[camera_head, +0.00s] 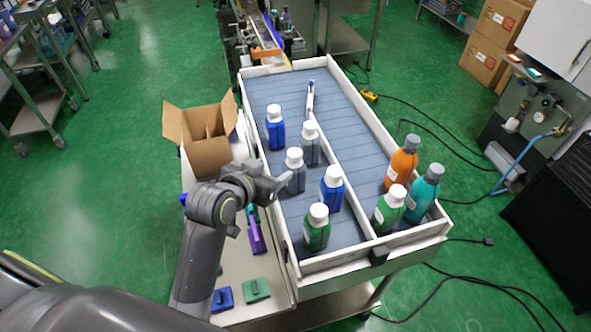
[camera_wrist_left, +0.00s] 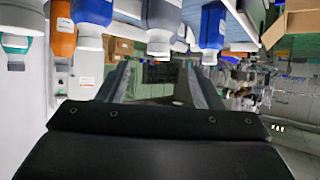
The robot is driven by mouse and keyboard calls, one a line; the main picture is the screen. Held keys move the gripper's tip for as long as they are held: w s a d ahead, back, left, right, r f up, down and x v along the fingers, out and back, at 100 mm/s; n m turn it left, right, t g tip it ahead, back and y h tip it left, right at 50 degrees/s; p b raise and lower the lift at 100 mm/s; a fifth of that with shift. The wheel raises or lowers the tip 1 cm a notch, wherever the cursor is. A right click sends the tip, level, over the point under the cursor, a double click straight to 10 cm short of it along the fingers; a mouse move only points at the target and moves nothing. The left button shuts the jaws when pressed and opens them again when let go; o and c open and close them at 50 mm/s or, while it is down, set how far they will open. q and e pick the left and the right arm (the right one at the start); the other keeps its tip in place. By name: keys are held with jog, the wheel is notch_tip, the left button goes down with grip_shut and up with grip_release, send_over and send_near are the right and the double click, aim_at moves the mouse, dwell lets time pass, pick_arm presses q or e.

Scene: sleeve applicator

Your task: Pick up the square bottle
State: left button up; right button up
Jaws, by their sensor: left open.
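Several white-capped bottles with squarish bodies stand upright in the tray (camera_head: 352,246): a blue bottle (camera_head: 275,134), a grey bottle (camera_head: 311,150), a nearer grey bottle (camera_head: 295,181), another blue bottle (camera_head: 331,195), a green bottle (camera_head: 316,236) and a second green bottle (camera_head: 386,216). I cannot tell which one the task means. My left gripper (camera_head: 282,183) is open and empty, beside the nearer grey bottle at the tray's left wall. In the left wrist view my left gripper (camera_wrist_left: 157,67) faces upside-down bottles, with a grey one (camera_wrist_left: 161,18) near the middle. My right gripper is not in view.
An orange bottle (camera_head: 401,169) and a teal bottle (camera_head: 422,199) stand in the right lane, behind a white divider (camera_head: 345,181). An open cardboard box (camera_head: 207,155) stands left of the tray. Purple, blue and green items lie on the lower side shelf. The tray's far end is mostly clear.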

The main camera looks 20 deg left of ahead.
aim_at(290, 159)
pick_arm(q)
jog(key=p+x, duration=0.1)
jog(key=x, duration=0.7)
jog(key=shift+w+d+f, duration=0.1)
jog(key=shift+w+f, duration=0.25)
jog(key=shift+w, duration=0.2)
jog(key=shift+w+d+f+p, duration=0.1)
jog(key=shift+w+p, duration=0.35)
jog(key=shift+p, duration=0.05)
jog(key=p+x, duration=0.1)
jog(key=x, duration=0.1)
jog(key=shift+w+d+f, duration=0.1)
jog(key=shift+w+d, duration=0.05)
jog(key=shift+w, duration=0.2)
jog(key=shift+w+d+f, duration=0.1)
jog(key=shift+w+f, duration=0.3)
jog(key=shift+w, duration=0.15)
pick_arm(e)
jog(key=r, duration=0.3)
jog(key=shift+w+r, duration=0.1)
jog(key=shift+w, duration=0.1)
pick_arm(q)
jog(key=shift+c, duration=0.5)
grip_shut()
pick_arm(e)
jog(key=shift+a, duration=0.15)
